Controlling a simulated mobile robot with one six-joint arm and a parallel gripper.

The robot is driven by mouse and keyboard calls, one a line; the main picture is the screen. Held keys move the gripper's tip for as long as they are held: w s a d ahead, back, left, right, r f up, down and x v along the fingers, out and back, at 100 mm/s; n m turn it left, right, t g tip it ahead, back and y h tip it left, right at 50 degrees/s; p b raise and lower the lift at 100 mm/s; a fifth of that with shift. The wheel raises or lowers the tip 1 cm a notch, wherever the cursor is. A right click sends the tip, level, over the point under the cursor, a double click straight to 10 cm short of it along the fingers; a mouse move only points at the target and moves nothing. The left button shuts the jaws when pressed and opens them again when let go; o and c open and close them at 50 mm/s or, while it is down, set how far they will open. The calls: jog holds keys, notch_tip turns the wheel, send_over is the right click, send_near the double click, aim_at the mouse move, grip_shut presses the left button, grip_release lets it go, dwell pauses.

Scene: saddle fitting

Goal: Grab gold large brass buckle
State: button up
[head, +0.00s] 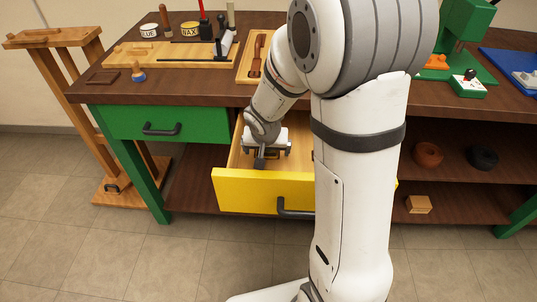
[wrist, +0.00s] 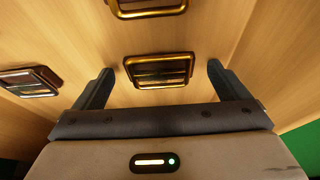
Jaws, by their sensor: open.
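A gold brass buckle (wrist: 160,70) lies on the wooden drawer floor, centred between my fingertips in the wrist view. My gripper (wrist: 161,68) is open and empty, one finger to each side of this buckle. I cannot tell how far above it the fingers are. Another gold buckle (wrist: 148,10) lies beyond it, cut off by the top edge. A darker bronze buckle (wrist: 30,80) lies to the left, outside the left finger. In the head view my gripper (head: 266,155) reaches down inside the open yellow drawer (head: 262,190) and mostly hides the buckles.
Drawer walls surround my gripper. A shut green drawer (head: 160,124) is to the left. The workbench top (head: 190,88) overhangs behind, with tins and tools. An open shelf (head: 455,188) on the right holds rolls and a wooden block (head: 418,204).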

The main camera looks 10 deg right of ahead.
jog(key=shift+c, duration=0.2)
jog(key=c, duration=1)
